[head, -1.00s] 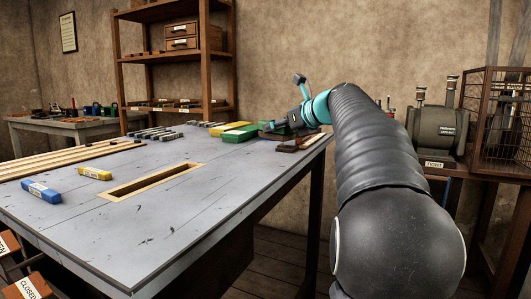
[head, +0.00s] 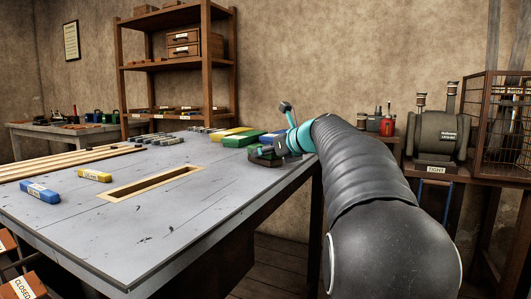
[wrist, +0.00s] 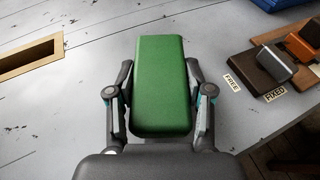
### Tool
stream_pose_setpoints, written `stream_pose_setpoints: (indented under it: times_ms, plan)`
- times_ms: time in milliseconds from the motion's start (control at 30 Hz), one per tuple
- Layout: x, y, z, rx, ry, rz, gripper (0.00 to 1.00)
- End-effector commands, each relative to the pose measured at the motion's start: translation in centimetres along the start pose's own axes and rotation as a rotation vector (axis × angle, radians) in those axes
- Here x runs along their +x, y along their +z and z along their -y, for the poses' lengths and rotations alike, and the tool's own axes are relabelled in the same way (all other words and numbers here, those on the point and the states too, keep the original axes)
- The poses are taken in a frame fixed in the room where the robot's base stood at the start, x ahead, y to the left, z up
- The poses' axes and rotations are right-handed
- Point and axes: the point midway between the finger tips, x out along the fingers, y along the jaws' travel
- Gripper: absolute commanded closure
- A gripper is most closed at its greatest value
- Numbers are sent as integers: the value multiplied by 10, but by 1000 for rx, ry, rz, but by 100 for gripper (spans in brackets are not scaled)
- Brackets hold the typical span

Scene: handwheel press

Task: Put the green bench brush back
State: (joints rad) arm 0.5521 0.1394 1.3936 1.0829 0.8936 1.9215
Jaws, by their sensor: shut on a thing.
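The green bench brush (wrist: 163,85) shows as a plain green block between the two fingers in the wrist view. My gripper (wrist: 163,107) is shut on its sides, and its far end sticks out past the fingers. In the head view my gripper (head: 264,156) is low over the right rear edge of the grey bench (head: 210,195). The held brush cannot be clearly made out there. I cannot tell whether its underside touches the bench.
Yellow and green blocks (head: 240,141) lie behind my gripper. Brown blocks (wrist: 257,62) beside FREE and FIXED labels (wrist: 275,94) are right of the brush; a blue item (wrist: 262,4) is beyond. A wood-framed slot (wrist: 30,55) is left. The front bench top is mostly clear.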

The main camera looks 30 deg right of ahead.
Motion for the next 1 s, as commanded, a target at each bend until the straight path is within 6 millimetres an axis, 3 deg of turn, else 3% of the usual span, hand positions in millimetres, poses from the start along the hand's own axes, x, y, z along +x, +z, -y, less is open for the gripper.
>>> stream_pose_setpoints:
  times_ms: [67, 100, 200, 633, 1000]
  plan:
    - [1, -2, 0, 0, 0, 0, 93]
    - [1, -3, 0, 0, 0, -1, 46]
    - [1, -3, 0, 0, 0, -1, 24]
    - [-5, 1, 1, 0, -2, 0, 24]
    - [-73, 1, 1, -1, -5, 1, 24]
